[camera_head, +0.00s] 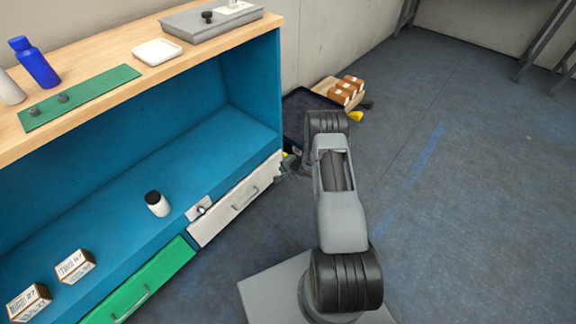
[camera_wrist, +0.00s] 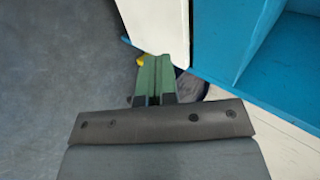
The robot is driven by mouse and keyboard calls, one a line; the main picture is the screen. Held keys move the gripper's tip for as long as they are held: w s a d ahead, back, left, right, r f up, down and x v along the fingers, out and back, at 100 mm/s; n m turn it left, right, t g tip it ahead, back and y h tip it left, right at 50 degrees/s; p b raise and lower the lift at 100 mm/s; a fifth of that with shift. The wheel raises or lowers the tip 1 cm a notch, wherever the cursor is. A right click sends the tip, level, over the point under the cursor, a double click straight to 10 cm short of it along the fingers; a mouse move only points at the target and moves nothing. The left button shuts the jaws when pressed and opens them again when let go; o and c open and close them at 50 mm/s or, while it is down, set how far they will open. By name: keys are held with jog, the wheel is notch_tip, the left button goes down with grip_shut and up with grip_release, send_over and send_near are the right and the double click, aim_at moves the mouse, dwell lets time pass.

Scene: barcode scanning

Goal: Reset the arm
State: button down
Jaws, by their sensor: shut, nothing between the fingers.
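My gripper (camera_wrist: 153,82) shows in the wrist view, with its two green fingers side by side and closed together. Nothing shows between them. In the head view my arm stands in the middle right, clear of the shelf.
The blue shelf unit (camera_head: 137,141) has a white drawer (camera_head: 236,198) and a green drawer (camera_head: 143,289). On its lower shelf are a white bottle (camera_head: 158,205) and two small boxes (camera_head: 75,266). Floor at right is clear.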

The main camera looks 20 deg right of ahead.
notch_tip(320, 180, up, 41)
jog(key=s+n+h+p, duration=0.3)
jog(key=n+h+p, duration=0.25)
jog(key=p, duration=0.95)
jog(key=s+a+r+n+g+h+p, duration=0.1)
jog(key=s+a+r+p, duration=0.1)
jog(key=s+r+p, duration=0.45)
jog(key=s+a+r+n+g+p, duration=0.1)
jog(key=s+a+r, duration=0.15)
jog(key=r, duration=0.75)
jog(key=s+a+r+n+g+y+p, duration=0.1)
jog(key=s+a+r+n+p, duration=0.1)
jog(key=s+r, duration=0.3)
jog(key=s+a+r+n+g+y+p, duration=0.1)
jog(key=s+a+r+n+p, duration=0.2)
jog(key=s, duration=0.8)
jog(key=shift+s+a+r+n+g+p, duration=0.4)
jog(key=shift+a+r+p, duration=0.7)
jog(key=shift+r, duration=0.45)
jog(key=shift+w+y, duration=0.1)
jog(key=shift+y, duration=0.15)
